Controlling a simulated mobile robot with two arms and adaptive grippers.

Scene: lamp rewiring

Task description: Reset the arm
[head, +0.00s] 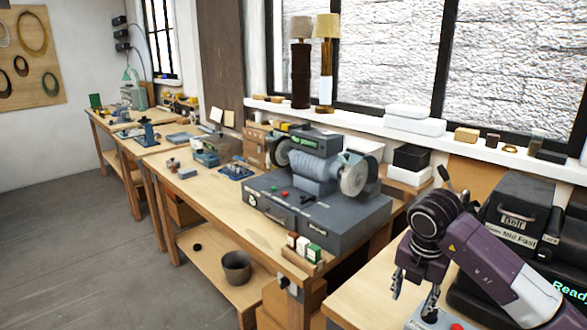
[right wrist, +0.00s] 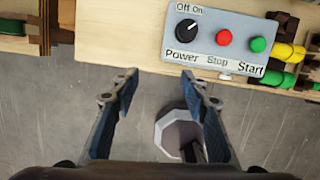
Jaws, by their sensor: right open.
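My right gripper (head: 415,298) hangs at the lower right of the head view, fingers pointing down, over the front of the near bench. In the right wrist view its two fingers (right wrist: 165,100) stand wide apart with nothing between them. A grey control box (right wrist: 222,42) with a black Power knob (right wrist: 187,30), a red Stop button (right wrist: 224,37) and a green Start button (right wrist: 258,44) lies beyond the fingertips, apart from them. My left gripper is not in view.
A bench grinder (head: 318,165) stands on a grey cabinet (head: 320,215) on the long bench. Black cases (head: 515,225) stand behind my right arm. Two lamps (head: 301,65) stand on the windowsill. A dark bucket (head: 236,267) sits on the lower shelf. The floor (head: 90,260) at left is clear.

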